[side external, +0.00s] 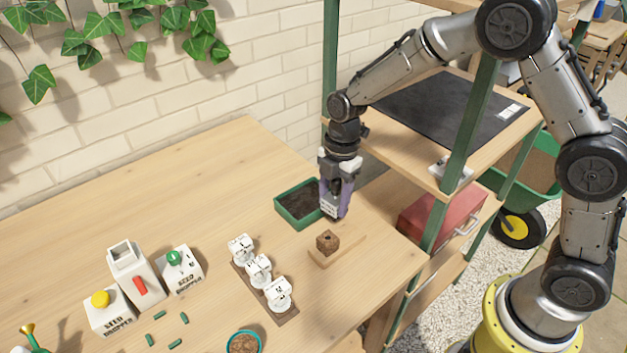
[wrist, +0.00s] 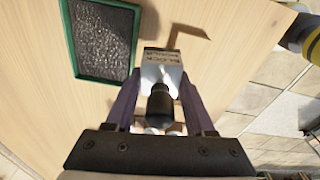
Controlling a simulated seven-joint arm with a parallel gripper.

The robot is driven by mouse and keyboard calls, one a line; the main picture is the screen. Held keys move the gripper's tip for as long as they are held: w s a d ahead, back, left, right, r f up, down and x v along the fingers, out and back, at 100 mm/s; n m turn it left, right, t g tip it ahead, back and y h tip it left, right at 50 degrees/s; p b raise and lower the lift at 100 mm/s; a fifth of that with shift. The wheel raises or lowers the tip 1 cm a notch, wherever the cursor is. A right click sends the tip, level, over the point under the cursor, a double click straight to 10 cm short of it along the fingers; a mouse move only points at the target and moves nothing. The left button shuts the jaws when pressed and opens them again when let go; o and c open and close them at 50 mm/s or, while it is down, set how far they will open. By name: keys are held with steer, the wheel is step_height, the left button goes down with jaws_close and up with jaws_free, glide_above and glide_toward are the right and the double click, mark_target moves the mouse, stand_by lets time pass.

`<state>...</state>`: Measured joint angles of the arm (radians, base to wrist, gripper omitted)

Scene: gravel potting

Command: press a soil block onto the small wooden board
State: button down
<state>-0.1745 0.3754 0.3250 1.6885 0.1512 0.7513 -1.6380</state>
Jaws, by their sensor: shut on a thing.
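The soil block (side external: 327,241), a small brown cube with a dark dimple on top, sits upright on the small wooden board (side external: 346,249). My gripper (side external: 337,192) has purple fingers and is shut on the block maker (side external: 329,208), a grey tool with a dark handle. In the wrist view my gripper (wrist: 158,103) grips the block maker (wrist: 162,62), and lettering shows on its face. The tool hangs behind the board, beside the right end of the green soil tray (side external: 286,218), apart from the soil block. The tool hides most of the board in the wrist view.
White dispensers (side external: 140,275) with coloured tops stand at left, with several green capsules (side external: 184,318) near them. White numbered items (side external: 258,270) stand on a brown strip. A round green pot (side external: 243,342) is at the front. A green shelf post (side external: 470,125) and red box (side external: 425,212) are at right.

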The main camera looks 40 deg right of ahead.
mark_target(348, 225)
steer(key=s, duration=0.4)
steer(key=shift+s+d+r, duration=0.15)
steer(key=shift+s+r, duration=0.1)
steer(key=shift+r, duration=0.2)
steer(key=shift+f, duration=2.15)
